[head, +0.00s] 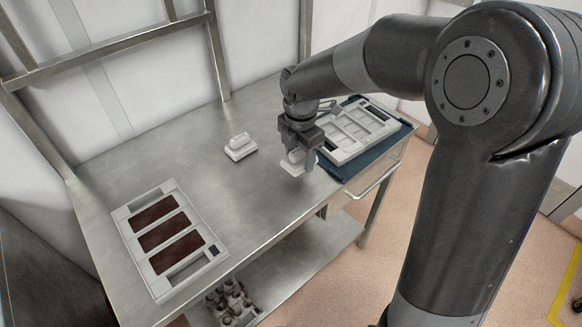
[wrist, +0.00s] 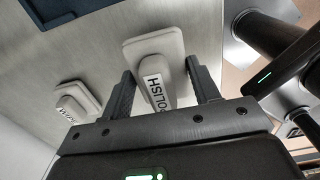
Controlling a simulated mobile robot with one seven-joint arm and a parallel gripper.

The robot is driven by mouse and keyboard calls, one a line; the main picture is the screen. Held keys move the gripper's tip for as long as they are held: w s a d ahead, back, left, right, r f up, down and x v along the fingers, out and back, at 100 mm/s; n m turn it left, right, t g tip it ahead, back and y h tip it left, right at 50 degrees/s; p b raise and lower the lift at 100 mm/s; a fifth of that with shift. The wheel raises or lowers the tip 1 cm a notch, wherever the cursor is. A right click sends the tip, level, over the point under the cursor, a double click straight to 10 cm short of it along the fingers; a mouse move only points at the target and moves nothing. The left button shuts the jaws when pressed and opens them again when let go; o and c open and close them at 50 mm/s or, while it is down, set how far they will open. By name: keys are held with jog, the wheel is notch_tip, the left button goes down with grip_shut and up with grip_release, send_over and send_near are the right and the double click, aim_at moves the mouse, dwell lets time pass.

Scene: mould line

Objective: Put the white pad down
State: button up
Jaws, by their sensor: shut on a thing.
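My gripper (head: 300,139) points down over the steel table, near the blue mat. In the wrist view, my gripper (wrist: 162,85) is shut on the handle of a white pad (wrist: 152,47) labelled "POLISH". The held white pad also shows under the fingers in the head view (head: 292,166). It is close to the table top; I cannot tell if it touches. A second white pad (head: 240,148) stands on the table to the left, apart from the gripper. It also shows in the wrist view (wrist: 77,98), its label partly hidden.
A pale mould frame (head: 345,154) lies on the dark blue mat (head: 349,169) at the right. Another mould (head: 126,226) with dark brown cavities lies at the left front. A tray of brown pieces (head: 231,302) is on the lower shelf.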

aim_at(291, 176)
jog(key=shift+w+a+f, duration=0.2)
jog(key=shift+a+f, duration=0.6)
jog(key=shift+a, duration=0.3)
jog(key=shift+f, duration=1.9)
jog(key=shift+f, duration=0.15)
jog(key=o, duration=0.9)
